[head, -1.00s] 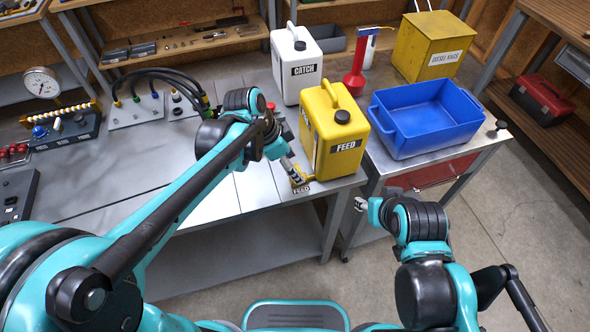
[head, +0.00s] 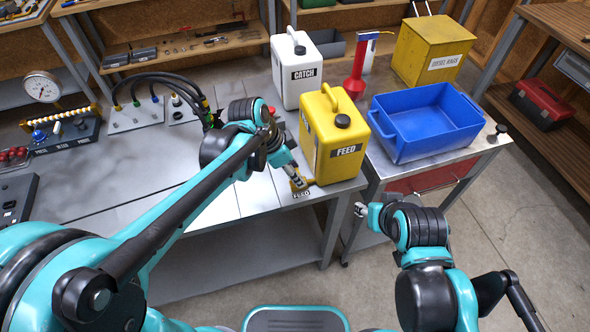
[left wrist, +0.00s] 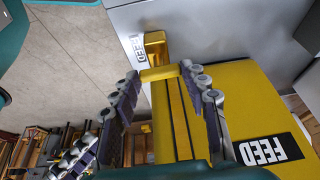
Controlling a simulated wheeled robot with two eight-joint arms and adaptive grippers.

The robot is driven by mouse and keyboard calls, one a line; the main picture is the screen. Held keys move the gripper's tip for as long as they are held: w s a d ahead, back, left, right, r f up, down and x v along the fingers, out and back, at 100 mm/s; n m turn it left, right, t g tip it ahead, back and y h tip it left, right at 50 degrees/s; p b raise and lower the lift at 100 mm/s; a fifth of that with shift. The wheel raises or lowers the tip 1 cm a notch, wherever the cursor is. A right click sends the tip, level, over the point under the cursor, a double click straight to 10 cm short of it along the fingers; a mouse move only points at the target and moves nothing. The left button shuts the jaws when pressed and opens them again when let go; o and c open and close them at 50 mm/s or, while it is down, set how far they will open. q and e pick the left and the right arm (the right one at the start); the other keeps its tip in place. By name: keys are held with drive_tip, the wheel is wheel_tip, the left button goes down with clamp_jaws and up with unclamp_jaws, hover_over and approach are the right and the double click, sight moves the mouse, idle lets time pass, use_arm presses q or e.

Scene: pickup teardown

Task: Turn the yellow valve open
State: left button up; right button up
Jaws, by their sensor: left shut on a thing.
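The yellow valve (head: 301,185) sits low at the front of the yellow FEED can (head: 318,152), by the table's front edge, with a FEED tag beside it. In the left wrist view the valve's yellow handle (left wrist: 158,74) lies between my left fingertips. My left gripper (head: 297,181) is shut on it; the finger pads (left wrist: 160,80) stand on both sides of the handle. The arm and fingers partly cover the valve in the head view. My right gripper (head: 360,209) hangs apart from the can, off the table's front corner; its finger gap is too small to read.
A white CATCH can (head: 296,70) stands behind the FEED can. The table's middle left is clear.

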use_arm(q)
drive_tip(key=n+t+p, duration=0.1)
drive_tip(key=n, duration=0.2)
drive_tip(key=shift+s+d+r+y+p, duration=0.1)
drive_tip(key=shift+s+y+p, duration=0.05)
drive_tip(key=shift+y+p, duration=0.15)
drive_tip(key=n, duration=0.2)
drive_tip(key=n+t+y+p, duration=0.1)
drive_tip(key=n, duration=0.1)
drive_tip(key=shift+s+d+n, duration=0.15)
drive_tip(key=shift+n, duration=0.25)
drive_tip(key=n+y, duration=0.1)
drive_tip(key=n, duration=0.1)
drive_tip(key=n+t+y+p, duration=0.1)
drive_tip(key=n, duration=0.1)
drive_tip(key=shift+d+n, duration=0.2)
drive_tip(key=shift+n, duration=0.1)
drive_tip(key=n+y, duration=0.1)
drive_tip(key=n, duration=0.4)
drive_tip(key=shift+d+y, duration=0.2)
drive_tip(key=shift+y, duration=0.2)
drive_tip(key=o, duration=1.2)
drive_tip(key=shift+c, duration=0.2)
drive_tip(key=shift+a, duration=0.1)
